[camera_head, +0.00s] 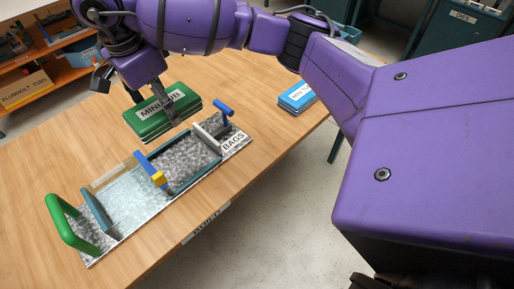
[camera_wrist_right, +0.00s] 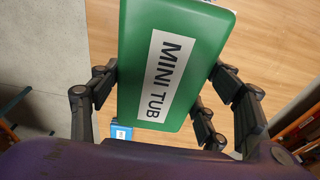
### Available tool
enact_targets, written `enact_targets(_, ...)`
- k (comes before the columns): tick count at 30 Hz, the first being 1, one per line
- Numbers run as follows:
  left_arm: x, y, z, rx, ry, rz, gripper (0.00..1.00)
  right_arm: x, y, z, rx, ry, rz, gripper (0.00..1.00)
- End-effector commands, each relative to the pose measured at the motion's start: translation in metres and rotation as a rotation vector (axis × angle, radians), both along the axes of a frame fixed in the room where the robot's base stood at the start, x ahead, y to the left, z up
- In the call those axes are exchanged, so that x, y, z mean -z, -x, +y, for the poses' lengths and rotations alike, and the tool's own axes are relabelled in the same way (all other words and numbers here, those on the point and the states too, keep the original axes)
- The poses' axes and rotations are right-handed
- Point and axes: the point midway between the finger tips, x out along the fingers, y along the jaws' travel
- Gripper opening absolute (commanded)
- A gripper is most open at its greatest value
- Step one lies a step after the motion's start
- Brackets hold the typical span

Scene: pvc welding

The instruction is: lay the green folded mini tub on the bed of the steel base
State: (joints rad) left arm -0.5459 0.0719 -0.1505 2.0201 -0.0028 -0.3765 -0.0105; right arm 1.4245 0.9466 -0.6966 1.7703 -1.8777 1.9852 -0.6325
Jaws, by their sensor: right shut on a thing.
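The green folded mini tub (camera_head: 148,125), with a white MINI TUB label, is in the grasp of my right gripper (camera_head: 170,104). In the right wrist view the tub (camera_wrist_right: 173,62) fills the space between the dark fingers, which press on its two long sides. In the head view it is behind the steel base (camera_head: 128,200), toward its right half; I cannot tell how far it is above the table. The steel base has a shiny bed at left, a speckled grey part at right, a green handle (camera_head: 62,222) and a blue lever with a yellow end. My left gripper is out of view.
A blue labelled box (camera_head: 297,97) lies at the right table edge. A BAGS label (camera_head: 233,141) is at the base's right end. The wooden table (camera_head: 60,150) is clear to the left. Upright bars and handles rise from the base. Orange shelving stands at far left.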

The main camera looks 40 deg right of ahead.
Motion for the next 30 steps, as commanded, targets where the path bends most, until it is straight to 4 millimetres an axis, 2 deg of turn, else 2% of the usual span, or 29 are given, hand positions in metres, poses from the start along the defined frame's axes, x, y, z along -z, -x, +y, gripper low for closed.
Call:
enact_targets(12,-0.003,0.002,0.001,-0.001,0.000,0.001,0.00,0.103,0.002,0.000,0.006,-0.001,0.004,0.32)
enact_targets(15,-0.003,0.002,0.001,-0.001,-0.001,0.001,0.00,0.118,0.001,0.000,0.002,-0.001,0.003,0.32)
enact_targets(23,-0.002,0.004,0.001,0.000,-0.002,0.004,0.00,0.137,0.001,0.000,0.003,-0.001,0.002,0.32)
enact_targets(30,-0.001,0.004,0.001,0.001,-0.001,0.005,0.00,0.171,0.001,0.000,0.002,0.000,0.001,0.32)
